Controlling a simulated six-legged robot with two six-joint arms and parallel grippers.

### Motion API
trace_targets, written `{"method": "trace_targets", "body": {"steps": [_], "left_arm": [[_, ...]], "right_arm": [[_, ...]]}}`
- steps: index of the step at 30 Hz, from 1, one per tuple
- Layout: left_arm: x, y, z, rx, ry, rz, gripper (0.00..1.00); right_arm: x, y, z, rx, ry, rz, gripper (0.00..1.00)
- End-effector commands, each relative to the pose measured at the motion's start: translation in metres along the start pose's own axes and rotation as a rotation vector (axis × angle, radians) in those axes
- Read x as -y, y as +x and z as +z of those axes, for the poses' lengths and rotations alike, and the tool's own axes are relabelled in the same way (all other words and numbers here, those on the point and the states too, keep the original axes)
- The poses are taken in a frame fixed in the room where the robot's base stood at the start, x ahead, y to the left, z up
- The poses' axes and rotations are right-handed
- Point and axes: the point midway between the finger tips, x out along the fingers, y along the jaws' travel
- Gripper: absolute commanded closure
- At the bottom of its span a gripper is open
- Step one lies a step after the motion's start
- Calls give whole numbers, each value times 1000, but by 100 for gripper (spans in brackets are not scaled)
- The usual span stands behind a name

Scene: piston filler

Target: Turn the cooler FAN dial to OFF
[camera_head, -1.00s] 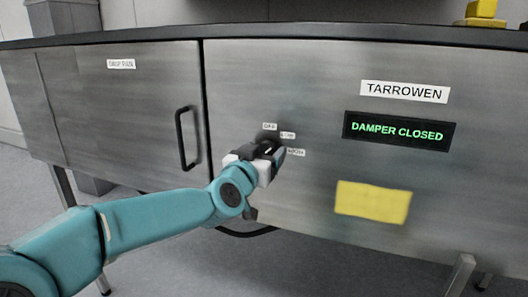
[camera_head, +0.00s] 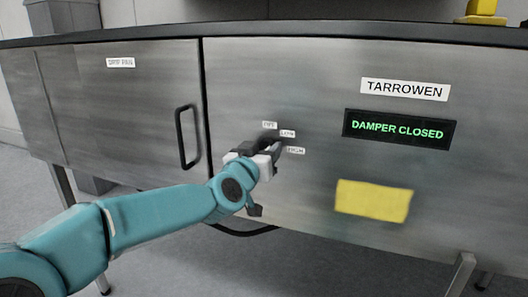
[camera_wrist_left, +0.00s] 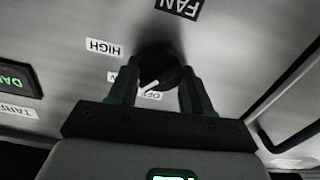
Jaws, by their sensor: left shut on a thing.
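The FAN dial (camera_wrist_left: 160,66) is a dark round knob with a white pointer mark. The left wrist view shows it between the two fingers of my left gripper (camera_wrist_left: 160,88), which is shut on it. The mark slants to the lower left, near the OFF label (camera_wrist_left: 152,95) and the partly covered label (camera_wrist_left: 114,77) beside it; the exact setting is unclear. The HIGH label (camera_wrist_left: 104,48) and FAN label (camera_wrist_left: 178,7) also show. In the head view my left gripper (camera_head: 272,157) largely hides the dial, below the OFF label (camera_head: 269,125). My right gripper is not in view.
The steel front carries a TARROWEN label (camera_head: 405,89), a lit DAMPER CLOSED display (camera_head: 447,132) and a yellow note (camera_head: 373,201). A dark vertical handle (camera_head: 184,139) stands out left of the dial.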

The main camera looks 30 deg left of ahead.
Motion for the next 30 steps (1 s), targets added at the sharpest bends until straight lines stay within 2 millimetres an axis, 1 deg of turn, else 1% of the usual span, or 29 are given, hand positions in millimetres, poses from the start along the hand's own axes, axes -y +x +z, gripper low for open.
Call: {"method": "trace_targets", "body": {"steps": [6, 18, 24, 30], "left_arm": [[1, 0, 2, -1, -163, 0, 81], [2, 0, 2, 0, -492, 1, 81], [2, 0, 2, 1, -610, 1, 81], [3, 0, 2, 1, -681, 1, 81]], "right_arm": [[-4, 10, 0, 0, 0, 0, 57], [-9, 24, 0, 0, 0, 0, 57], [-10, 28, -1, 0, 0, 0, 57], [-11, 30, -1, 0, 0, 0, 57]]}}
